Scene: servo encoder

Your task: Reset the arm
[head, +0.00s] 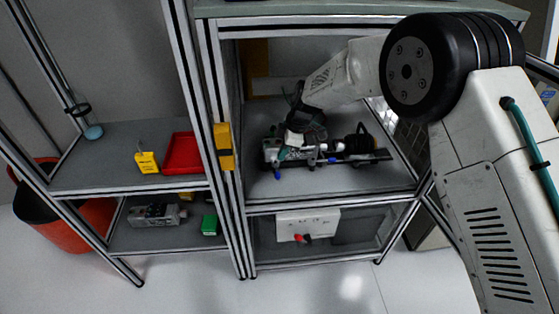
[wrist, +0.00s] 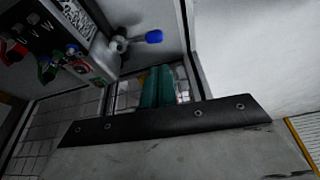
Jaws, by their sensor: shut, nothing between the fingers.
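My arm reaches from the right into the middle shelf bay in the head view. My gripper (head: 297,138) is at the left part of a servo encoder assembly (head: 348,156), which lies on the grey shelf (head: 330,187). The assembly has dark and silver parts and small blue knobs. In the wrist view my gripper's teal fingers (wrist: 158,86) are together and hold nothing. A silver fitting with a blue knob (wrist: 153,37) and red and green connectors (wrist: 75,55) show just above and left of them. I cannot tell if the fingers touch the assembly.
Metal posts and the shelf above frame the bay closely. A yellow box (head: 223,146) is on the left post. The left shelf holds a red tray (head: 183,153) and a yellow device (head: 147,162). A white socket panel (head: 307,223) is below. An orange bin (head: 65,222) stands left.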

